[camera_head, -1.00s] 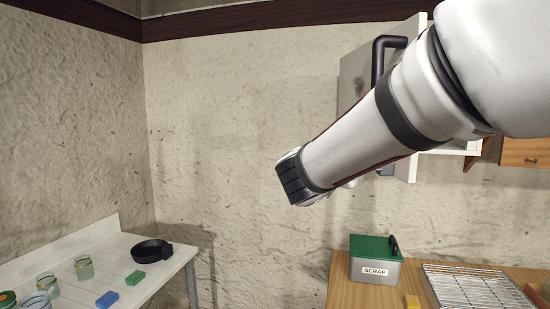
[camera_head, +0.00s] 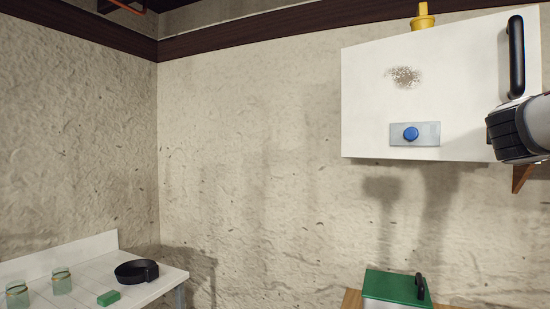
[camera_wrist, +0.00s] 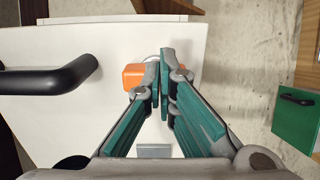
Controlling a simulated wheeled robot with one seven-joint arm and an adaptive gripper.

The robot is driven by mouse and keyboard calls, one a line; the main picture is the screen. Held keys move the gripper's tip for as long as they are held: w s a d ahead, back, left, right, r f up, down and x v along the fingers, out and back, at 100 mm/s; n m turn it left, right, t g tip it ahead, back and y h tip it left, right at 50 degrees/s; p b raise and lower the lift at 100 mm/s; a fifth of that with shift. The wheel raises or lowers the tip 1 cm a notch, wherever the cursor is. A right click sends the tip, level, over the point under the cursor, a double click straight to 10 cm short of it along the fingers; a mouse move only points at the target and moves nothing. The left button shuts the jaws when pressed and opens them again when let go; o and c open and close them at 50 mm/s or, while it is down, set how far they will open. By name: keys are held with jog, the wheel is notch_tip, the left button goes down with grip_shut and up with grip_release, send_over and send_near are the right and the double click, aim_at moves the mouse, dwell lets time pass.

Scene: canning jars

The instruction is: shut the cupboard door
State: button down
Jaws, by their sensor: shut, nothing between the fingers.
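The white cupboard door (camera_head: 375,125) shows its outer face in the head view, looking nearly flat-on. Its right edge looks slightly nearer than its left, so it seems a little ajar, but I cannot tell surely. The black handle (camera_head: 517,58) is upright near the right edge; it also shows at the left in the wrist view (camera_wrist: 45,80). My gripper (camera_wrist: 162,65) is shut and empty, before the lower right of the door. Its fingertips overlap an orange block (camera_wrist: 133,76) in the wrist view. Contact with the door cannot be told.
A grey plate with a blue knob (camera_head: 411,134) is on the white face. A yellow object (camera_head: 423,18) stands above. Below is a green-lidded box (camera_head: 395,287). A white table (camera_head: 75,262) at lower left holds jars, a black ring-shaped item and a green block. Bare wall lies between.

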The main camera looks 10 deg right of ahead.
jog(key=b+x, duration=0.3)
jog(key=x, duration=0.9)
jog(key=shift+w, duration=0.15)
jog(key=shift+a, duration=0.1)
